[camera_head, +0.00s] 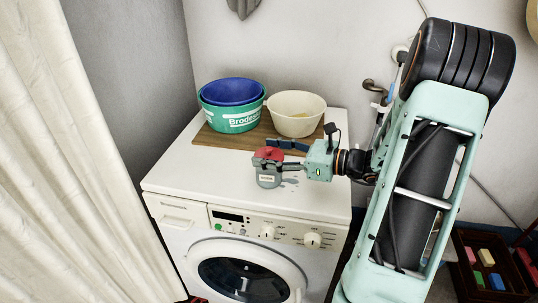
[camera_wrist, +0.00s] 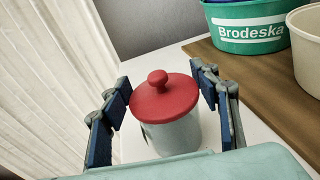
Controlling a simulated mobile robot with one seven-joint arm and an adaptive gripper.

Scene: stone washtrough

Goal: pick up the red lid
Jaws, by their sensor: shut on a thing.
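The red lid (camera_head: 268,153) is round with a knob on top. It sits over a pale grey jar (camera_head: 268,179) near the front of the washing machine's top. In the wrist view the lid (camera_wrist: 166,100) is between my two blue-padded fingers, with the jar (camera_wrist: 176,137) directly beneath it. My gripper (camera_head: 270,156) reaches in from the right and is shut on the lid's rim from both sides. No clear gap shows between lid and jar. Part of the jar is hidden by the near finger.
A wooden board (camera_head: 226,140) lies behind on the washing machine (camera_head: 178,182). It bears a green tub (camera_head: 231,120) with a blue bowl (camera_head: 232,91) in it, and a cream bowl (camera_head: 297,113). A curtain (camera_head: 70,160) hangs at left. The top's front left is clear.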

